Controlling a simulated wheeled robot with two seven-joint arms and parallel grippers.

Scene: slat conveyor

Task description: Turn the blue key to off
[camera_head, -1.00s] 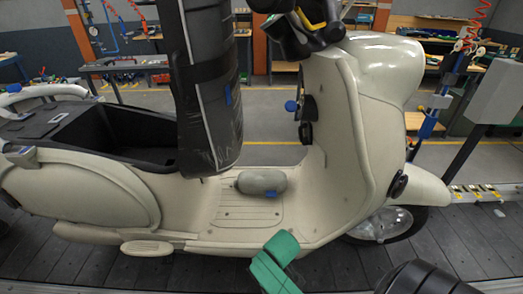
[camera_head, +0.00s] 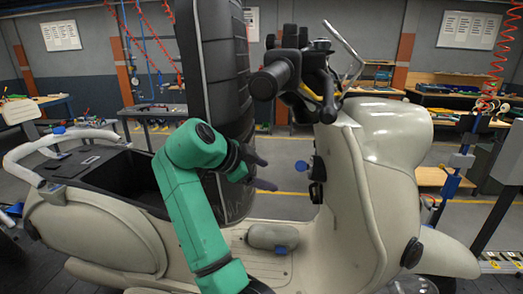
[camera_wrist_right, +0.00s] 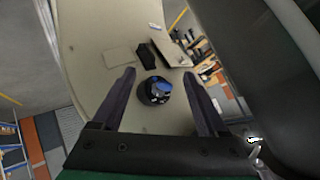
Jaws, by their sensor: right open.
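The blue key (camera_head: 302,166) sticks out of a round black lock on the inner face of the cream scooter's leg shield (camera_head: 350,190). In the right wrist view the blue key (camera_wrist_right: 161,87) sits in its black lock, ahead of and between my two fingers. My right gripper (camera_head: 264,171) is open and empty, to the left of the key, with its fingertips pointing at it and a gap left between. It also shows in the right wrist view (camera_wrist_right: 163,92). The key's exact angle is hard to tell. My left gripper is not in view.
The tall dark raised seat (camera_head: 215,70) stands close behind my right gripper. A black handlebar grip (camera_head: 270,78) hangs above it. A grey rounded object with a blue tab (camera_head: 273,237) lies on the footboard. Workbenches (camera_head: 150,115) stand farther back.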

